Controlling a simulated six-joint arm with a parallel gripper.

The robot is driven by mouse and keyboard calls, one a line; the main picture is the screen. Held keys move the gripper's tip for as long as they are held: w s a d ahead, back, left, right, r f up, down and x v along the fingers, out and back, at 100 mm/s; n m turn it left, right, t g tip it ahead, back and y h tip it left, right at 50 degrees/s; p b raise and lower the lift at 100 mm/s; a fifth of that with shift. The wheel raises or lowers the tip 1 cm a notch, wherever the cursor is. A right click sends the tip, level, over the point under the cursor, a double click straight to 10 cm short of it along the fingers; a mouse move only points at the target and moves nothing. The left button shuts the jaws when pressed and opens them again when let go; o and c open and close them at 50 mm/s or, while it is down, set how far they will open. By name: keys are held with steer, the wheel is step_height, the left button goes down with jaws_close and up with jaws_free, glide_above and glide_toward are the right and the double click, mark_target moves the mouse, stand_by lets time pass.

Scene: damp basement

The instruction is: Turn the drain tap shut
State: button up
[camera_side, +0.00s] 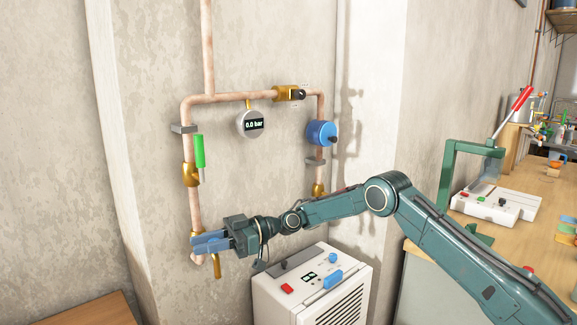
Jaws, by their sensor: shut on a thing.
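The drain tap (217,266) is at the low left end of the copper pipework. Its brass spout or lever hangs down just below my gripper. My gripper (197,243) reaches in from the right at the foot of the left pipe. Its blue fingers are shut on the tap and cover most of it. The handle's angle is hidden behind the fingers.
A green lever (199,151) stands upright on the left pipe above. A gauge (252,124) reads 0.0 bar. A blue round unit (321,133) sits on the right pipe. A white dehumidifier-like box (312,285) stands below my forearm. A workbench (530,215) is at right.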

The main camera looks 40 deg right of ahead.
steer(key=shift+f, duration=0.1)
steer(key=o, duration=1)
steer(key=shift+w+m+t+h, duration=0.1)
steer(key=shift+m+t+h, duration=0.3)
steer(key=shift+m+t, duration=0.75)
steer(key=m+t+h, duration=0.2)
steer(key=t, duration=0.1)
steer(key=m+t+h, duration=0.2)
steer(key=h, duration=0.1)
steer(key=w+m+t+h, duration=0.1)
steer(key=m+t+h, duration=0.1)
steer(key=t, duration=0.1)
steer(key=shift+d+m+t, duration=0.35)
steer(key=shift+d, duration=0.05)
steer(key=shift+w+d+m+t+h, duration=0.15)
steer(key=shift+m+t+h, duration=0.35)
steer(key=shift+m+h, duration=0.6)
steer(key=shift+s+d+m+t+h, duration=0.1)
steer(key=shift+m+t+h, duration=0.45)
steer(key=shift+h, duration=0.95)
steer(key=shift+d+m+t+h, duration=0.15)
steer(key=shift+m+h, duration=0.85)
steer(key=shift+h, duration=0.5)
steer(key=shift+d+m+t+h, duration=0.15)
steer(key=shift+m+h, duration=0.8)
steer(key=shift+h, duration=0.55)
